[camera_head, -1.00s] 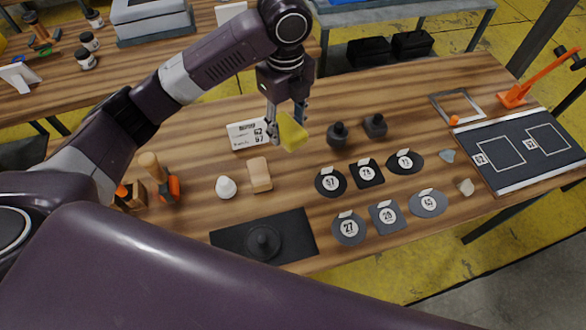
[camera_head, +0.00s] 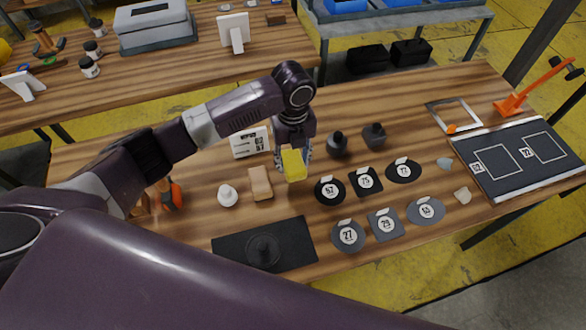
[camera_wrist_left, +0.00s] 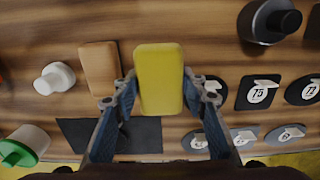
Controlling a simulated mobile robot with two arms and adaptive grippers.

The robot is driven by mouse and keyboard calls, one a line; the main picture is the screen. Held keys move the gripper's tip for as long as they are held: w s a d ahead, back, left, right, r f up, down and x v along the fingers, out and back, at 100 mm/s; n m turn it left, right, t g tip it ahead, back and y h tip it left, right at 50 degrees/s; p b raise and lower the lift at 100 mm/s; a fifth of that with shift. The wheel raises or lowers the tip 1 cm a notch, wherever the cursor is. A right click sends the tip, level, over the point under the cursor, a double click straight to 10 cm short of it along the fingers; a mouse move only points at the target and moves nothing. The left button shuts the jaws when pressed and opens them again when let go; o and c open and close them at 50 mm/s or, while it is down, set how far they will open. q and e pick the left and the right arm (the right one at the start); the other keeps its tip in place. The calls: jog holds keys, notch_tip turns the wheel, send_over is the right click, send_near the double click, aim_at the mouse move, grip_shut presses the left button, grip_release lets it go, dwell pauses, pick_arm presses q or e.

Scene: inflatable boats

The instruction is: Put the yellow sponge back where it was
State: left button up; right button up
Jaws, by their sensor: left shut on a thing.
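The yellow sponge (camera_head: 293,165) is in my left gripper (camera_head: 291,160), which is shut on it. In the head view it is over the wooden table, just right of a tan block (camera_head: 260,183) and left of the numbered dark patches. In the left wrist view the yellow sponge (camera_wrist_left: 159,78) stands between the two fingers (camera_wrist_left: 160,92), with the tan block (camera_wrist_left: 99,68) close on its left. I cannot tell whether the sponge touches the table. My right gripper does not show.
A white knob-shaped piece (camera_head: 227,195) is left of the tan block. A black mat (camera_head: 229,238) lies in front. Two dark weights (camera_head: 337,144) stand behind the patches. A white sign (camera_head: 249,143) is behind the gripper. A dark board (camera_head: 530,160) lies at the right.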

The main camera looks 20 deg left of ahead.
aim_at(293, 160)
pick_arm(q)
notch_tip(293, 160, down, 5)
jog(key=shift+p, duration=0.3)
jog(key=shift+f, duration=0.2)
jog(key=shift+f, duration=0.15)
jog(key=o, duration=1.1)
notch_tip(293, 160, up, 12)
jog(key=shift+f+b, duration=0.25)
jog(key=shift+b, duration=0.55)
jog(key=shift+r, duration=0.4)
